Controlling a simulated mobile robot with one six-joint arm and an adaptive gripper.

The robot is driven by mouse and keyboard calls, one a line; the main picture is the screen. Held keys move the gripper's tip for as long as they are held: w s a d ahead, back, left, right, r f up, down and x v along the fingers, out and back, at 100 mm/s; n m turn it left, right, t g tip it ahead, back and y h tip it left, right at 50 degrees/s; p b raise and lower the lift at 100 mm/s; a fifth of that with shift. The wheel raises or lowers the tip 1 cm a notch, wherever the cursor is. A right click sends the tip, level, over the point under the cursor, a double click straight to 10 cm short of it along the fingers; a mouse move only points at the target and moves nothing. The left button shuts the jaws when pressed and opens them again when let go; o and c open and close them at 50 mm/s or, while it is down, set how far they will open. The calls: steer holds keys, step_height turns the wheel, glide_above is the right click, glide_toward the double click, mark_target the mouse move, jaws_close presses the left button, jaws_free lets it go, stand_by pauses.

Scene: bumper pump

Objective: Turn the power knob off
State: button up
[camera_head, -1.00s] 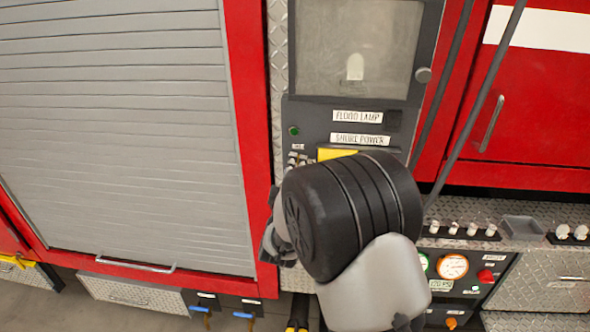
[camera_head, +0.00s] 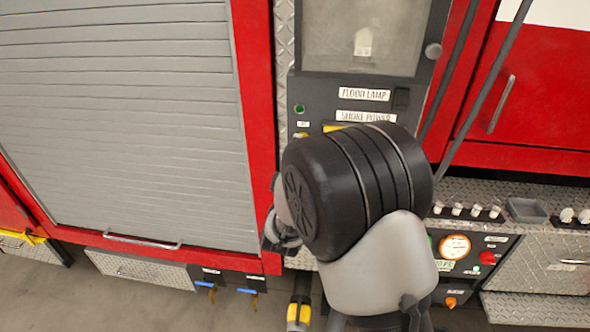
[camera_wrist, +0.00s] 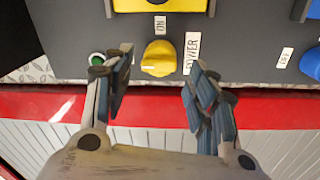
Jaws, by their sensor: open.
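The power knob (camera_wrist: 158,59) is yellow and round with a raised grip bar. In the wrist view it sits on a dark panel between an "ON" label (camera_wrist: 160,23) and a "POWER" label (camera_wrist: 191,52). My gripper (camera_wrist: 159,82) is open, its two fingers apart on either side of the knob in the picture. I see no contact with the knob, and the remaining depth is hard to judge. In the head view my arm hides most of the panel around the knob, and the gripper is mostly hidden behind my wrist.
A green button (camera_wrist: 97,58) lies close to the left finger. A blue knob (camera_wrist: 311,63) is at the right, with an "OFF" label (camera_wrist: 284,58) beside it. A yellow part (camera_wrist: 158,4) sits above. A gauge (camera_head: 454,247) shows at lower right.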

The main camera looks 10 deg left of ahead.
steer(key=s, duration=0.9)
steer(key=shift+s+a+f, duration=0.15)
steer(key=shift+a+f, duration=0.05)
steer(key=shift+f, duration=0.1)
steer(key=s+d+r+m+g+y, duration=0.3)
steer(key=s+d+r+m+g, duration=0.15)
steer(key=d+m+g, duration=0.2)
steer(key=s+d+f+m+g+h, duration=0.1)
steer(key=s+d+m+g, duration=0.2)
steer(key=s+d, duration=0.4)
steer(key=s+d+f+m+g+h+b, duration=0.1)
steer(key=s+d+m+g, duration=0.3)
steer(key=s, duration=1.6)
steer(key=d+f+m, duration=0.1)
steer(key=d, duration=0.2)
steer(key=shift+f, duration=0.15)
